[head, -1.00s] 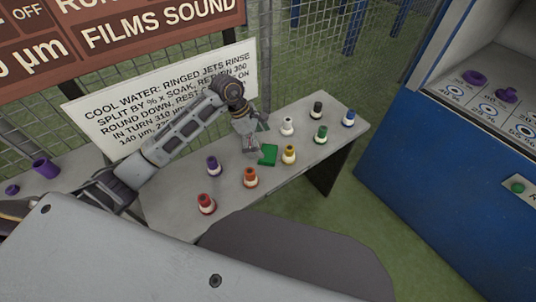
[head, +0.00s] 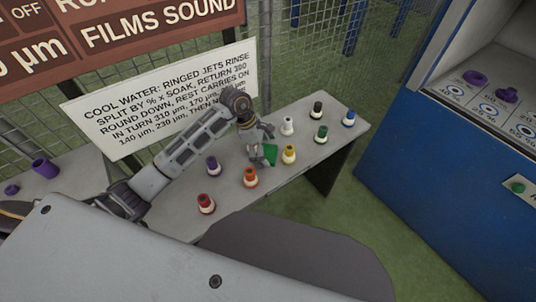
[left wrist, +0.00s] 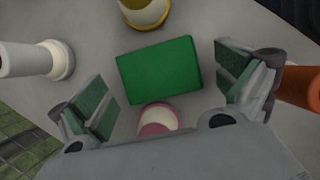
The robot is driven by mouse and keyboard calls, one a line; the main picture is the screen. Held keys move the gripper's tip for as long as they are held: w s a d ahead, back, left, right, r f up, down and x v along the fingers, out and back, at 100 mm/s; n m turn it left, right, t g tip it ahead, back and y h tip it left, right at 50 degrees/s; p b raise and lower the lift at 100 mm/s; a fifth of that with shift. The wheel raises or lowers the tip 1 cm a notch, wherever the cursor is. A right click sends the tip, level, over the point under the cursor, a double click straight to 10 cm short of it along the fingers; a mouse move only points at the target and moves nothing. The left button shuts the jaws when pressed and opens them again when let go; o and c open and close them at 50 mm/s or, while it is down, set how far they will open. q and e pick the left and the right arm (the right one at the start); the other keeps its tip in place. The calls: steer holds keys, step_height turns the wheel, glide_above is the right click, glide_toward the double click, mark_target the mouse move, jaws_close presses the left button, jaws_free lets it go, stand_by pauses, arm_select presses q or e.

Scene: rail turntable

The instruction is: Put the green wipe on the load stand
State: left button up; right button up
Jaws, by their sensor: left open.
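The green wipe (head: 271,153) lies as a flat rectangular block on the grey table (head: 330,150), among several small coloured-top bottles. In the left wrist view the wipe (left wrist: 160,70) sits flat between my open fingers, with space on both sides and nothing held. My left gripper (head: 263,158) is over the wipe in the head view and hides part of it; the gripper (left wrist: 165,92) also shows in the wrist view. I cannot tell which surface is the load stand. My right gripper is not in view.
A yellow-topped bottle (head: 289,154) and an orange-topped bottle (head: 250,177) stand close to the wipe. In the wrist view a pink and white piece (left wrist: 158,119) is near the wipe's lower edge. A blue cabinet (head: 420,180) with purple rings stands at right.

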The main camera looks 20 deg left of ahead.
mark_target(266, 152)
arm_select(q)
steer(key=c, duration=0.9)
steer(key=shift+r, duration=0.1)
step_height(266, 152, up, 10)
steer(key=shift+p, duration=0.4)
stand_by(0.4)
